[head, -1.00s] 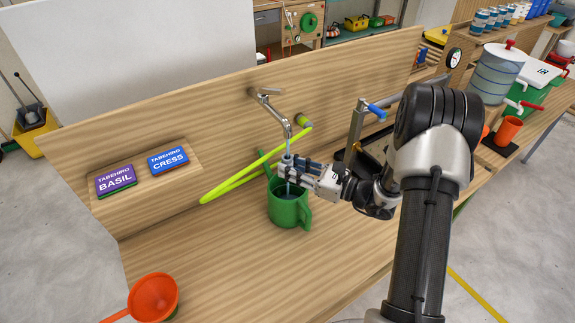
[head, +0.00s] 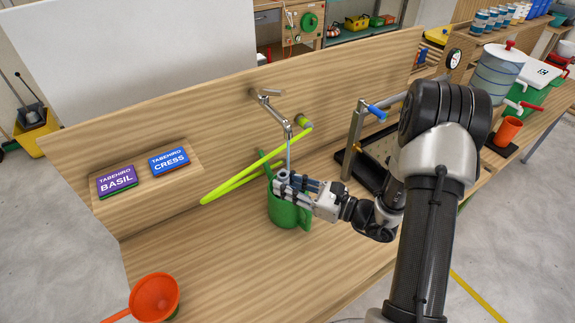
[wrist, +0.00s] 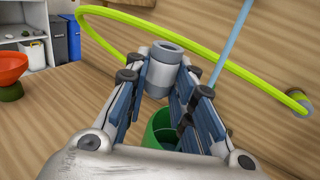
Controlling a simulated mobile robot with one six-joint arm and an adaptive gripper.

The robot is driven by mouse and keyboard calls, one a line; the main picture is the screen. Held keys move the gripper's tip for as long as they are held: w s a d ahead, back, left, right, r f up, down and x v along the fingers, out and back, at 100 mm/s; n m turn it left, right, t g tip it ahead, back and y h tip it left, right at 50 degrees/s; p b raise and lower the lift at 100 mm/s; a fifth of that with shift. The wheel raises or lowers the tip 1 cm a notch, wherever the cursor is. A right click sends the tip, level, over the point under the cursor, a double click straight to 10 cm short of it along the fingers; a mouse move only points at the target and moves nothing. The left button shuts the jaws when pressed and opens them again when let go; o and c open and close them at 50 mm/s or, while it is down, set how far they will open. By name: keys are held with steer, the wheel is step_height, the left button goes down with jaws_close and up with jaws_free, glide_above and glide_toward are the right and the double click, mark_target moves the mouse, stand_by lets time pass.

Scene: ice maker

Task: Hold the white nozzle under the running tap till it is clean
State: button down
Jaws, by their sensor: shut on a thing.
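The white nozzle (wrist: 160,72), a short pale grey hollow cylinder, is upright between the fingers of my gripper (wrist: 165,85). In the head view the nozzle (head: 282,176) and my gripper (head: 292,183) are just above the green jug (head: 290,213), below the tap (head: 280,112). The tap runs a thin blue stream (head: 289,152). In the wrist view the stream (wrist: 232,42) passes right of the nozzle, with a gap, and goes behind the right finger. Any dirt on the nozzle is too small to tell.
A yellow-green hose (head: 245,176) loops along the back board behind the jug. A metal stand with a blue handle (head: 376,112) is right of my gripper. The bench's left middle is clear.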

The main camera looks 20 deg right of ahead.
steer(key=s+a, duration=0.3)
steer(key=s, duration=0.4)
steer(key=shift+s+a, duration=0.15)
steer(key=shift+a, duration=0.15)
stand_by(0.3)
steer(key=w+d+f+m+t+h, duration=0.2)
steer(key=w+d+m+t+h, duration=0.1)
steer(key=w+h, duration=0.2)
steer(key=shift+w+d+f+m+t, duration=0.15)
steer(key=shift+w+d+m+t, duration=0.1)
steer(key=shift+d+m+t, duration=0.15)
stand_by(0.3)
